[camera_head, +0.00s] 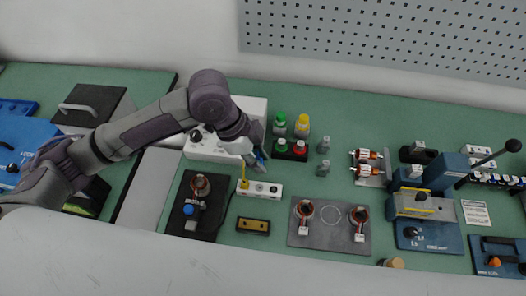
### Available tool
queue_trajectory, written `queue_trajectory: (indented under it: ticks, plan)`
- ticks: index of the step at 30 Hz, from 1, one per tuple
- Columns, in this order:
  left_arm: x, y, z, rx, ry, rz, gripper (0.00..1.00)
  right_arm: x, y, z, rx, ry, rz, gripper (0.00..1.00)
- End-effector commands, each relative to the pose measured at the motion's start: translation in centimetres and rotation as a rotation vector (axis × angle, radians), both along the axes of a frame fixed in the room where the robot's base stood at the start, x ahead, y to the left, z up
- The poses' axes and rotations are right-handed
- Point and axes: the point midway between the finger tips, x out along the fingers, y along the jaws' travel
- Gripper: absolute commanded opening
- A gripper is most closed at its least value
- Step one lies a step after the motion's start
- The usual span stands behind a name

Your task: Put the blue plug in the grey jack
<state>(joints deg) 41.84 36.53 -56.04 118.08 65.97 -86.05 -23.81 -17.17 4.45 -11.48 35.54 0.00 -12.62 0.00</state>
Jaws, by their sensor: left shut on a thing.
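My left gripper (256,158) is shut on the blue plug (261,166), of which only a small blue part shows between and beside the fingers. It is just above and behind a white jack strip (276,190). The strip has a yellow plug (243,184) at its left end, with a cable running up from it. A grey jack (259,188) appears in the middle of the strip and a darker one at its right. At this size I cannot tell the plug's exact tilt, but it looks apart from the strip. My right gripper is out of view.
A white box (203,147) stands behind and left of the gripper.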

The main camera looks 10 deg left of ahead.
Motion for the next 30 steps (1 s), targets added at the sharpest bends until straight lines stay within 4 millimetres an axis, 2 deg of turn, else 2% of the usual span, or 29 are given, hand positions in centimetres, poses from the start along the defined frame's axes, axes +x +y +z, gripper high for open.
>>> queue_trajectory:
  ticks: [5,11,30]
  plan:
    - [0.0,0.0,-0.1,0.000,0.000,0.000,0.00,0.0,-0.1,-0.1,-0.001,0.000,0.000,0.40]
    - [0.0,0.0,-1.2,0.001,0.000,0.001,0.00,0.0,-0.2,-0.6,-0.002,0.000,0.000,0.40]
    - [0.0,0.0,-7.5,0.002,-0.005,0.000,0.00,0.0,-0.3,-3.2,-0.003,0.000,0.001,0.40]
